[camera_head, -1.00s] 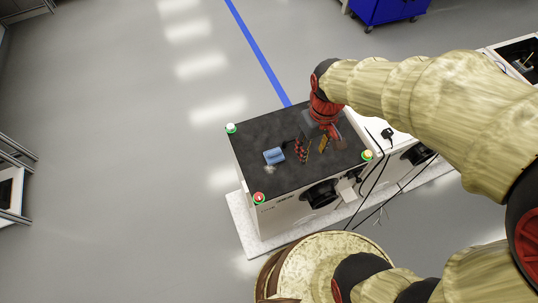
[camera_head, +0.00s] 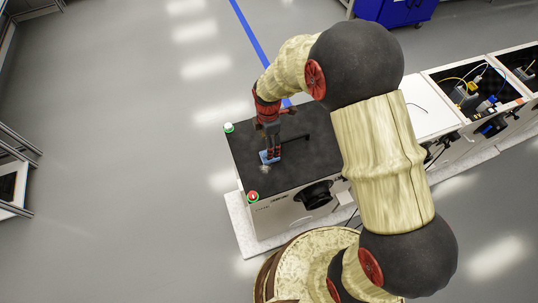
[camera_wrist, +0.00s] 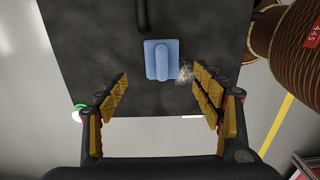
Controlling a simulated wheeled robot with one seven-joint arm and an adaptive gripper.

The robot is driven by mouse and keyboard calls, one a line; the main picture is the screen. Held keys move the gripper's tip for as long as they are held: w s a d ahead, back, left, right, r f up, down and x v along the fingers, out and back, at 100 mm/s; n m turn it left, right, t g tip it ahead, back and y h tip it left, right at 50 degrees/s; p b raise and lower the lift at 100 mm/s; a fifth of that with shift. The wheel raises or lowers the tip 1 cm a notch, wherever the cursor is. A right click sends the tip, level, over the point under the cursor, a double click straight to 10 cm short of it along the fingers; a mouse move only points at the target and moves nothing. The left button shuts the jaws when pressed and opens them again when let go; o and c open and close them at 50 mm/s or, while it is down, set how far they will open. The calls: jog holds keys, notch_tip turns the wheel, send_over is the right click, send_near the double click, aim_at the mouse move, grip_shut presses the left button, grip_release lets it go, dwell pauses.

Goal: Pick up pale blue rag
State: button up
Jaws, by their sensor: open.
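The pale blue rag (camera_head: 269,157) lies on the black top of a white cabinet (camera_head: 303,165). It is folded, with a raised strip along its middle, and shows whole in the wrist view (camera_wrist: 162,60). My gripper (camera_head: 272,152) is above the rag in the head view and partly covers it. In the wrist view my gripper (camera_wrist: 160,100) has its two fingers wide apart and empty. There the rag appears beyond the fingertips, between their lines. I cannot tell the exact height of the fingertips over the rag.
A dark bar-shaped handle (camera_head: 293,140) is on the black top. More cabinets with cables (camera_head: 470,92) stand to the right.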

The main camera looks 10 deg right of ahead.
jog(key=f, duration=0.3)
jog(key=f+b, duration=0.1)
jog(key=f, duration=0.3)
jog(key=shift+s+d, duration=0.1)
jog(key=shift+d, duration=0.1)
jog(key=shift+r, duration=0.1)
jog(key=shift+c, duration=0.6)
jog(key=c, duration=1.1)
